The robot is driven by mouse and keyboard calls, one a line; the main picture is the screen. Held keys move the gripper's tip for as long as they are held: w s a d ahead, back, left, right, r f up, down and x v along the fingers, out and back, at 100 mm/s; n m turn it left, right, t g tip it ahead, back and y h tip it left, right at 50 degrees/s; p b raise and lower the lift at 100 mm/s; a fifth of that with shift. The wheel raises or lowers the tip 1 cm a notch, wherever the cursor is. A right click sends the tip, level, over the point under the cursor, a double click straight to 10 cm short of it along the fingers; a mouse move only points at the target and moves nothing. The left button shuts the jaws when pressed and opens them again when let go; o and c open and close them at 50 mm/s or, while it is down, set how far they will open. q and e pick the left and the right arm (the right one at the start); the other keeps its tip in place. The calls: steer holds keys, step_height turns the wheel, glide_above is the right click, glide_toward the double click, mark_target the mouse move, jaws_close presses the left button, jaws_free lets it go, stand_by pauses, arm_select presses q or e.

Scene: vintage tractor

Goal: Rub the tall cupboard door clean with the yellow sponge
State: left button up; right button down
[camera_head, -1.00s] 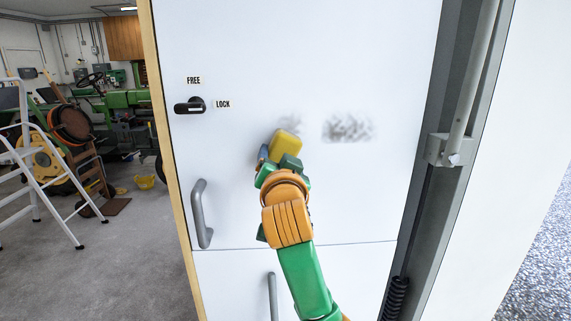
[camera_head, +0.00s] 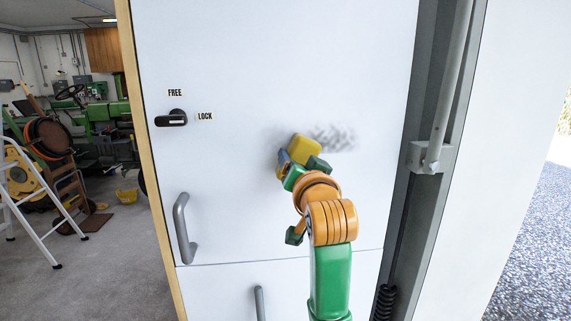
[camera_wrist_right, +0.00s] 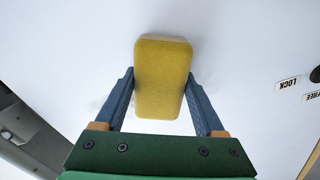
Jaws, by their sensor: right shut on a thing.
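The tall cupboard door (camera_head: 230,60) is white and fills the middle of the head view. A grey smudge (camera_head: 340,137) shows on it to the right of the sponge. The yellow sponge (camera_head: 304,149) is at the door, just left of the smudge and seeming to cover part of it. My right gripper (camera_head: 296,160) is shut on the sponge. In the right wrist view the sponge (camera_wrist_right: 162,80) sits between the two blue fingers, with faint grey marks beside it. Whether the sponge touches the door is hard to tell. My left gripper is not in view.
A grey handle (camera_head: 184,229) and a black lock knob (camera_head: 171,118) stick out at the door's left. A grey post with a pipe (camera_head: 445,90) runs along its right. A white stepladder (camera_head: 28,215) stands at the far left.

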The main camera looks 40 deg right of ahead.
mark_target(262, 147)
steer(key=shift+s+d, duration=0.65)
steer(key=shift+d, duration=0.4)
steer(key=shift+s+d, duration=0.6)
steer(key=shift+d, duration=0.45)
steer(key=shift+s+d, duration=0.65)
steer(key=shift+d, duration=0.4)
steer(key=shift+s+d+b, duration=0.2)
steer(key=shift+s+d, duration=0.7)
steer(key=shift+d, duration=0.6)
steer(key=shift+s+d+b, duration=0.25)
steer(key=shift+s+d, duration=0.7)
steer(key=shift+d, duration=0.5)
steer(key=shift+s+d+b, duration=0.2)
steer(key=shift+s+d, duration=0.7)
steer(key=shift+d, duration=0.6)
steer(key=shift+r+p, duration=0.95)
steer(key=shift+r, duration=0.4)
steer(key=shift+w+a+f, duration=0.15)
steer(key=shift+w+a, duration=0.4)
steer(key=shift+a, duration=0.3)
steer(key=shift+w+a, duration=2)
steer(key=shift+a, duration=1.25)
steer(key=shift+w+a, duration=1.95)
steer(key=shift+a, duration=1.3)
steer(key=shift+w+a, duration=2)
steer(key=shift+a, duration=1.25)
steer(key=shift+b+v, duration=0.4)
steer(key=shift+v, duration=2.5)
